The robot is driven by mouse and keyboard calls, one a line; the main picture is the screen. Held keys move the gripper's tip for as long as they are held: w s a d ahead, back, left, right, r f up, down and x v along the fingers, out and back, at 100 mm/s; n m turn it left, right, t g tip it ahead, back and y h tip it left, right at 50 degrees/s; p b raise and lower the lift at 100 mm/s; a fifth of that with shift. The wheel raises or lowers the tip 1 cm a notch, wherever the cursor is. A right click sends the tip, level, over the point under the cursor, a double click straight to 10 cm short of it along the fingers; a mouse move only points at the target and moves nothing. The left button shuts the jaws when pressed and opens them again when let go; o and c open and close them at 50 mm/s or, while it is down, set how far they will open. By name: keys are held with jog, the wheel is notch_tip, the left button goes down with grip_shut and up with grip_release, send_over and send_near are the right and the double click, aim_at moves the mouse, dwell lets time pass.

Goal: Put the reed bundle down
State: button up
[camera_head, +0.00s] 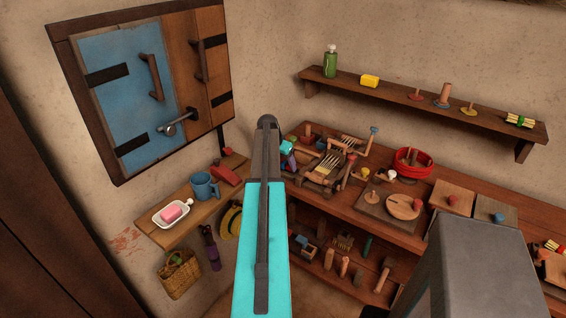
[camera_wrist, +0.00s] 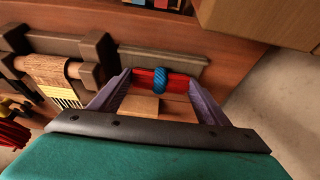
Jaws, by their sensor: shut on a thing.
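My gripper (camera_wrist: 160,79) is shut on the reed bundle (camera_wrist: 142,79), a short red bundle with a blue twisted band around its middle. It lies crosswise between the two purple fingers in the wrist view. In the head view my gripper (camera_head: 289,160) is small and partly hidden behind my arm, at the left end of the wooden bench (camera_head: 345,207). The bundle cannot be made out there.
A wooden frame with a comb-like piece (camera_head: 328,166) stands just right of my gripper. A red bowl (camera_head: 413,163) and boards (camera_head: 452,197) fill the bench farther right. A narrow shelf (camera_head: 400,93) runs above. A blue mug (camera_head: 205,186) and soap dish (camera_head: 173,213) stand at left.

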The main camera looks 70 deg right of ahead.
jog(key=shift+f, duration=0.15)
jog(key=shift+f, duration=0.2)
jog(key=o, duration=1)
jog(key=shift+o, duration=0.2)
jog(key=shift+r, duration=0.25)
jog(key=b+v, duration=0.3)
jog(key=v, duration=0.9)
